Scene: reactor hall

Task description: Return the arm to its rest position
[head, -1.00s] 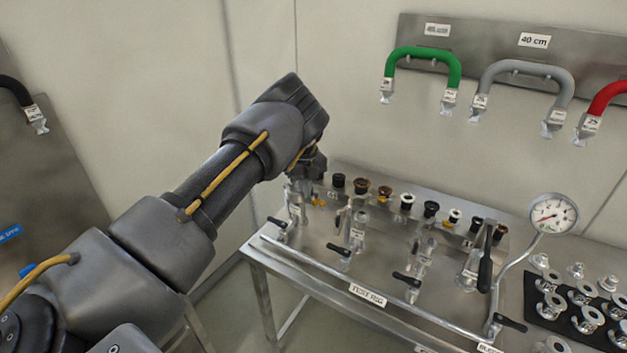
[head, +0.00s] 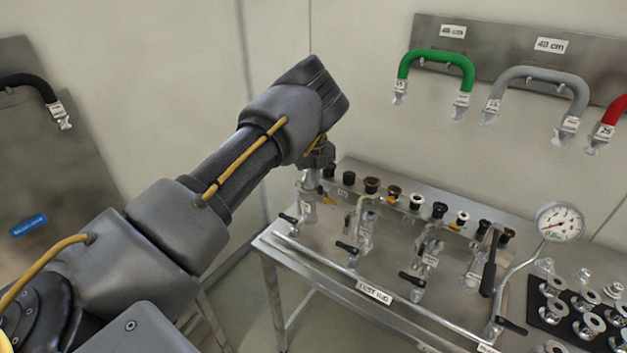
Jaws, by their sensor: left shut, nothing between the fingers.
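My left arm reaches in from the lower left to the left end of the steel test rig (head: 322,274). My left gripper (head: 312,182) is at the arm's far end, small and dark, pointing down at the rig's back left corner. It is shut with no object seen in it. A metal fitting with a valve (head: 306,205) stands just below it; I cannot tell whether they touch. My right gripper is not in view.
Several valves and black-capped ports (head: 371,186) stand on the rig. A pressure gauge (head: 560,222) rises at its right. Green (head: 437,58), grey (head: 540,76) and red hoses hang on the wall panel. Metal fittings (head: 588,325) sit on a black mat at lower right.

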